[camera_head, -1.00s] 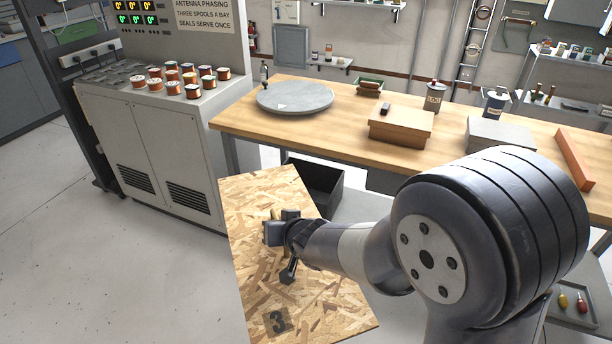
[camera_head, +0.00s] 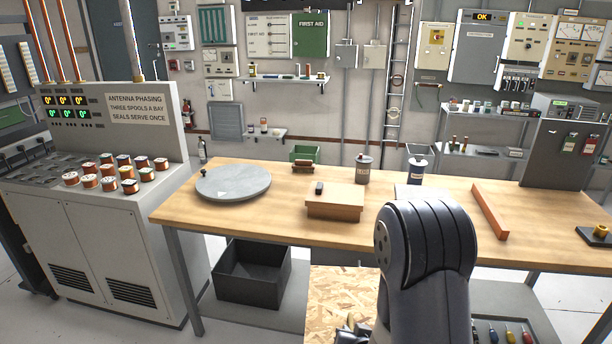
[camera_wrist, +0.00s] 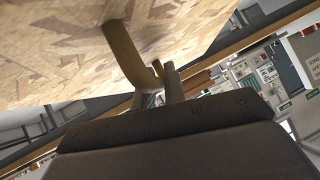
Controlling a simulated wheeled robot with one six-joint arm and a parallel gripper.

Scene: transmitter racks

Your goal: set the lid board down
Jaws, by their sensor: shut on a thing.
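The lid board (camera_head: 335,292) is a flake-patterned wooden sheet. In the head view only its upper part shows at the bottom middle, in front of the workbench; the rest is cut off or behind my arm. My gripper (camera_head: 352,332) is partly visible at the bottom edge, against the board's face. In the wrist view the board (camera_wrist: 60,50) fills the upper left. There my gripper (camera_wrist: 163,80) is shut at a brown handle-like bar (camera_wrist: 124,52) on the board. The exact contact is hard to see.
The wooden workbench (camera_head: 270,222) carries a round grey disc (camera_head: 234,183), a cardboard box (camera_head: 335,203) and an orange bar (camera_head: 490,210). A black open bin (camera_head: 252,275) sits beneath it. A console with spools (camera_head: 100,235) stands left. Some floor shows at the lower left.

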